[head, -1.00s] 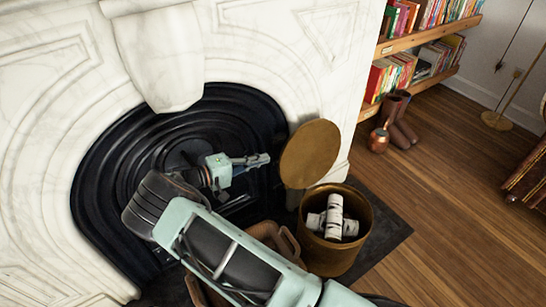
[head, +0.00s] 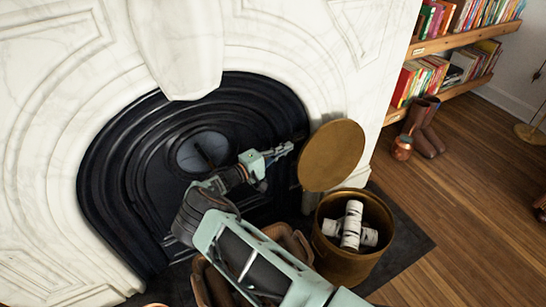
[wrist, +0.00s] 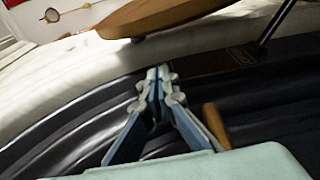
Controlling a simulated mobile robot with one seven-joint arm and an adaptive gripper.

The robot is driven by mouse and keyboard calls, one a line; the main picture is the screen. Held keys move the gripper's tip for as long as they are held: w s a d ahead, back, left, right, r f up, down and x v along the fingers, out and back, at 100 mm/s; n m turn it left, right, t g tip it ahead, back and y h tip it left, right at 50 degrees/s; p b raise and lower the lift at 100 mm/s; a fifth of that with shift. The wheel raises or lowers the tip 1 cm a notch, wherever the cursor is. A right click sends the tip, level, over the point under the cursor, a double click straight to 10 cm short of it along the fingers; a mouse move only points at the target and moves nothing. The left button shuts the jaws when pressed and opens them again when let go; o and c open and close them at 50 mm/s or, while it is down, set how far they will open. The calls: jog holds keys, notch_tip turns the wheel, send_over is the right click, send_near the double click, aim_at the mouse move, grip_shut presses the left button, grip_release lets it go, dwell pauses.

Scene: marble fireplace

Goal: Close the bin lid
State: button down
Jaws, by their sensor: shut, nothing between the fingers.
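The bin (head: 345,262) is a round brass-coloured bucket on the dark hearth, holding several white birch-like logs. Its round brown lid (head: 332,155) stands raised at the bin's back left, its flat face toward the head camera. My gripper (head: 289,147) is shut and empty, just left of the lid and above the bin's height, in front of the black fireplace. A gap seems to lie between fingertips and lid. In the wrist view the shut fingers (wrist: 160,75) point toward the lid's edge (wrist: 165,14), which crosses the top.
The black fireplace insert (head: 130,150) and white marble surround (head: 270,45) stand close behind my arm. A brown basket (head: 292,240) sits left of the bin, partly under my arm. Boots (head: 425,125) and a copper pot (head: 402,147) stand right. The wooden floor (head: 470,210) is open.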

jog(key=shift+s+d+r, duration=0.1)
jog(key=shift+s+d, duration=0.5)
jog(key=shift+d, duration=0.15)
jog(key=shift+s+d+r, duration=0.1)
jog(key=shift+s+d, duration=0.45)
jog(key=shift+d, duration=0.2)
jog(key=shift+f, duration=0.1)
jog(key=shift+s, duration=0.15)
